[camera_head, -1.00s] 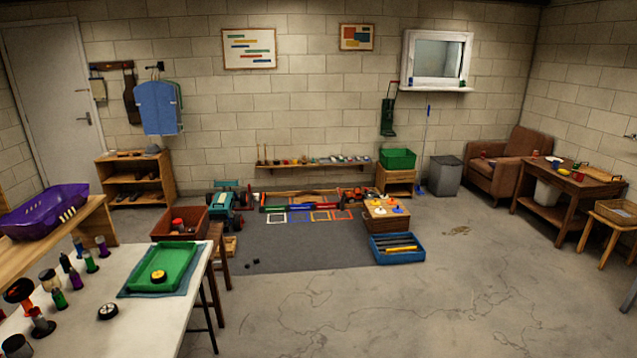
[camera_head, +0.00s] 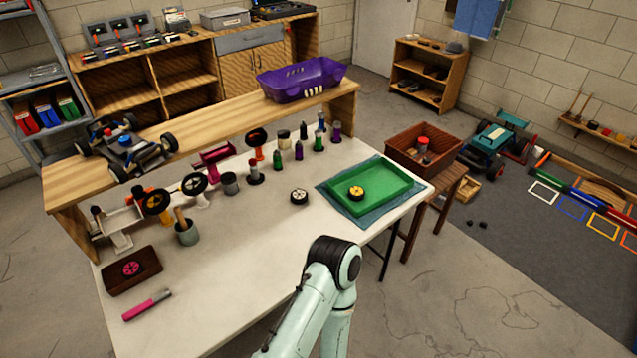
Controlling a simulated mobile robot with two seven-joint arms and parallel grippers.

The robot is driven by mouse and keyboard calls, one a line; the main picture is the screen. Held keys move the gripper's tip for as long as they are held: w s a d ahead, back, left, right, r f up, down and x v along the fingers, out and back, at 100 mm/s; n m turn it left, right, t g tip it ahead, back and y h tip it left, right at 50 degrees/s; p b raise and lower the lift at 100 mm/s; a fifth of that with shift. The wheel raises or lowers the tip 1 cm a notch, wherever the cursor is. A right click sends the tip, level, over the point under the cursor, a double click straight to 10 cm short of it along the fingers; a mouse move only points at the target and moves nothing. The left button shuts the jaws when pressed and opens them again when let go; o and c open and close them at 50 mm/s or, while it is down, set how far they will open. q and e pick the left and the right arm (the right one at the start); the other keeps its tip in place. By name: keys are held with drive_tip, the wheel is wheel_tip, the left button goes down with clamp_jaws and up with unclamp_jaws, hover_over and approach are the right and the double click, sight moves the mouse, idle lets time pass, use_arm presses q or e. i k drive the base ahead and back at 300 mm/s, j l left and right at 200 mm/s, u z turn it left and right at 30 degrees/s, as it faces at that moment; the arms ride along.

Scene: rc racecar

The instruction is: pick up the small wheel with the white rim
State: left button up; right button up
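A small black wheel with a white rim (camera_head: 299,197) lies flat on the white table, left of the green tray (camera_head: 401,207). A small wheel with a yellow rim (camera_head: 357,193) lies inside the tray. Another wheel with a whitish rim (camera_head: 194,184) is held up on a stand further left on the table. A pale green arm of mine shows at the bottom middle, in front of the table's near edge. Its gripper is out of frame, and no other gripper shows.
Several small bottles (camera_head: 299,150) stand behind the white-rimmed wheel. The table (camera_head: 235,265) is clear in front of the wheel.

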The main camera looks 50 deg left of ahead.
sight(299, 196)
drive_tip(key=i, duration=0.75)
drive_tip(key=i+l, duration=0.15)
drive_tip(key=i, duration=0.6)
drive_tip(key=u, duration=1.7)
drive_tip(key=i+l, duration=0.05)
drive_tip(key=l, duration=0.05)
